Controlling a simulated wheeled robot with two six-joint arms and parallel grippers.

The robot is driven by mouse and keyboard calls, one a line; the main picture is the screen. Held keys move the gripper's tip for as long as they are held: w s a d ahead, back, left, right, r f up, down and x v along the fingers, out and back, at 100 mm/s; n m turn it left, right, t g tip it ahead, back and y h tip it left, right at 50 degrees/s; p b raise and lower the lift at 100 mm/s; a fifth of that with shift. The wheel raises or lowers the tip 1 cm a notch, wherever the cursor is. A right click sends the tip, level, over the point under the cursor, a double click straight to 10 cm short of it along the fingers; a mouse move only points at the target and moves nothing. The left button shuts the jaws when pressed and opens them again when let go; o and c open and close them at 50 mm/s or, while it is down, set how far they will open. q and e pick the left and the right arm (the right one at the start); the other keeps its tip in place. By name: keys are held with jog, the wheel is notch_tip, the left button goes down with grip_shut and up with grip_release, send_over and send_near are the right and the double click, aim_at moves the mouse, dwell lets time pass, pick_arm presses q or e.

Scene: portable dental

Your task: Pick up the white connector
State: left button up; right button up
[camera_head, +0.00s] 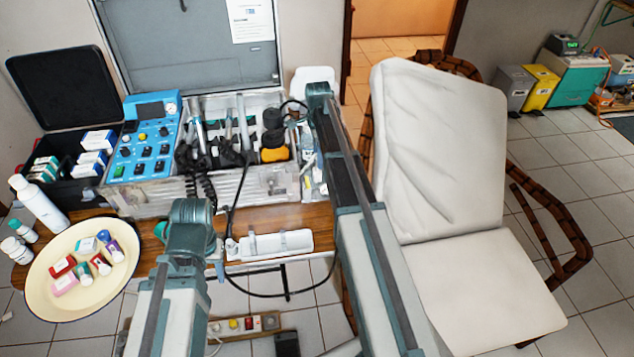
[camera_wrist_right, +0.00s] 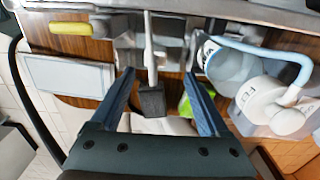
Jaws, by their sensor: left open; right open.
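My right gripper (camera_wrist_right: 162,100) is open in the right wrist view, with its two blue fingers wide apart. Between them, farther off, is a slim white piece (camera_wrist_right: 150,50) with a dark grey block (camera_wrist_right: 151,101) at its lower end; no finger visibly touches either. I cannot tell whether this is the white connector. In the head view my right arm reaches toward the right end of the dental case (camera_head: 282,182), and its jaws are hidden. My left arm ends over the table front; its jaws do not show.
In the right wrist view, white containers (camera_wrist_right: 270,105) with a pale blue tube stand right of the fingers. In the head view, a white holder (camera_head: 270,244) lies on the wooden table's front edge. A cream tray (camera_head: 42,296) of small boxes is left. A padded chair (camera_head: 440,150) stands right.

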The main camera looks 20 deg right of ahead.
aim_at(317, 170)
pick_arm(q)
jog(key=shift+f+b, duration=0.35)
jog(key=shift+f, duration=0.5)
pick_arm(e)
jog(key=shift+f, duration=0.85)
jog(key=f+b, duration=0.4)
jog(key=shift+s+a, duration=0.3)
jog(key=shift+a, duration=0.05)
jog(key=shift+f+b, duration=0.65)
pick_arm(q)
notch_tip(317, 170, down, 5)
jog(key=shift+f, duration=0.1)
pick_arm(e)
jog(key=shift+r, duration=0.1)
grip_shut()
